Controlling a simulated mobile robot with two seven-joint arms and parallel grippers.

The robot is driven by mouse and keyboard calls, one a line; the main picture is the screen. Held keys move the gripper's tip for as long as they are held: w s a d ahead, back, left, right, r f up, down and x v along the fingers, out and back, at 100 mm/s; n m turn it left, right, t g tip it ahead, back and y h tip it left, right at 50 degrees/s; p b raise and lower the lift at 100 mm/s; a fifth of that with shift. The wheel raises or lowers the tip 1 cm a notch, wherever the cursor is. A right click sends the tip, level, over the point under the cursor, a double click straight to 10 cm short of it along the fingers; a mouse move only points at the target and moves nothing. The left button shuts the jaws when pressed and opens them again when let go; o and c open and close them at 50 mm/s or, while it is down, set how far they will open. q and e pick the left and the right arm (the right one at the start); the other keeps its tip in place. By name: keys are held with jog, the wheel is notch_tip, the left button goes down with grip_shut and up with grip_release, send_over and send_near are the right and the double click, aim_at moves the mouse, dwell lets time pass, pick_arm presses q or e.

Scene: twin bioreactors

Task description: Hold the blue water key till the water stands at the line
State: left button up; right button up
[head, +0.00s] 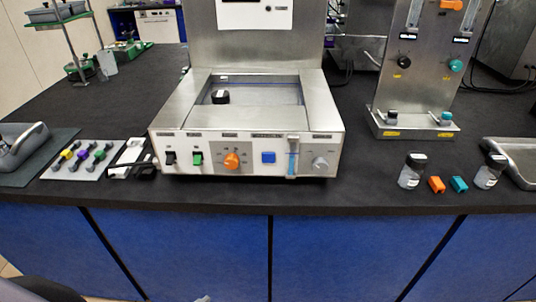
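A grey mat with coloured pieces (82,160) lies left; bottles (411,171) stand right. Bench front between is clear.

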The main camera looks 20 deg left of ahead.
pick_arm(q)
grip_shut()
dwell(1.6)
